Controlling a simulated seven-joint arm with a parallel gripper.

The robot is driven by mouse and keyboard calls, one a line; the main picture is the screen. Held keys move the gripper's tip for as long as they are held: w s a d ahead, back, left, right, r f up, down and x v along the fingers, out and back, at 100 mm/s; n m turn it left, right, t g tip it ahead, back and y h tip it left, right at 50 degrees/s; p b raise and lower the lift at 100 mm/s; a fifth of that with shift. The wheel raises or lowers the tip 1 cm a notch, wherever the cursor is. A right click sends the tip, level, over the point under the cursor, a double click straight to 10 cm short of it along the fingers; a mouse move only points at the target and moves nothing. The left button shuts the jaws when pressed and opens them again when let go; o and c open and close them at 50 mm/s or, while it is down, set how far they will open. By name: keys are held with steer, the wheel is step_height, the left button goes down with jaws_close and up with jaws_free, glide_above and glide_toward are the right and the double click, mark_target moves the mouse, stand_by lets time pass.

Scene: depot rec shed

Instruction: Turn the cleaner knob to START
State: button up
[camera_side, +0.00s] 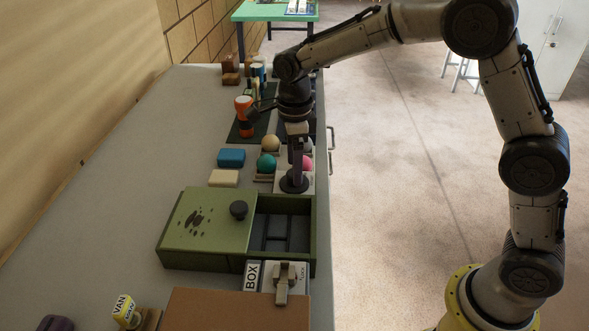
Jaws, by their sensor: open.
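My gripper (297,132) hangs from the wrist and points down at the right side of the bench, over the ball area. It is open; its fingertips are hard to make out. A dark upright post (294,181) with a round foot stands below it; whether they touch is unclear. A beige bar-shaped knob (284,279) sits on a pale plate (301,270) at the front right, beside a "BOX" label (251,275). It is clear of my gripper. The plate's small lettering is unreadable, and no START mark or cleaner name can be read.
A green box (176,246) with a dark round knob (238,209) and an open compartment stands between my gripper and the beige knob. The bench's left is mostly clear.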

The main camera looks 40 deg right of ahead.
steer(key=shift+f, duration=0.95)
jaws_close()
steer(key=shift+n, duration=0.3)
